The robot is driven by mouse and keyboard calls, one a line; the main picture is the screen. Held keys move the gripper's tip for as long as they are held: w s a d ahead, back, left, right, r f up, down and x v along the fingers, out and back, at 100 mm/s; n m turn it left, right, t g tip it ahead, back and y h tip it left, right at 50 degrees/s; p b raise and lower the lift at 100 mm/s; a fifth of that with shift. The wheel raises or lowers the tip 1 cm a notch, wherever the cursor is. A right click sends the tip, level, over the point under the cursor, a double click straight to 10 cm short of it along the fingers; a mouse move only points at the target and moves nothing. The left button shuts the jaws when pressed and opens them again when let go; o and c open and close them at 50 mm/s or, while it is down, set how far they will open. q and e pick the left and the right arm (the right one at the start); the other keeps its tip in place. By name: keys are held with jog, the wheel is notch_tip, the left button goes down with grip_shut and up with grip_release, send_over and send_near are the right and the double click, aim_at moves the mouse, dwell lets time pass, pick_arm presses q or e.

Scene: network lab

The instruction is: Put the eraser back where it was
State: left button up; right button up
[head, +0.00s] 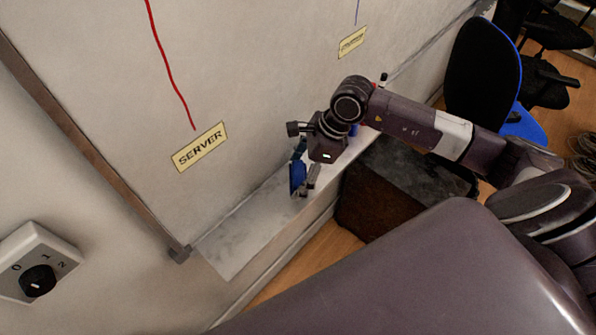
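The blue eraser (297,178) is at my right gripper (305,182), just above or on the pale ledge (238,240) below the whiteboard (110,75). My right gripper points down, with a dark finger against the eraser's right side. It appears shut on the eraser; the far finger is mostly hidden. I cannot tell whether the eraser touches the ledge. My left gripper is not in view.
A yellow SERVER label (200,148) and a red line (168,62) are on the board. The near-left ledge is clear. A dark box (400,190) stands below the ledge, and a blue chair (485,75) at right. A switch (38,280) is on the left wall.

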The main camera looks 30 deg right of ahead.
jog(key=shift+w+d, duration=0.15)
jog(key=shift+d+r, duration=0.15)
jog(key=shift+r, duration=0.1)
pick_arm(q)
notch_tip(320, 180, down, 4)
jog(key=b, duration=0.4)
pick_arm(e)
jog(key=v, duration=1.1)
jog(key=shift+r, duration=0.15)
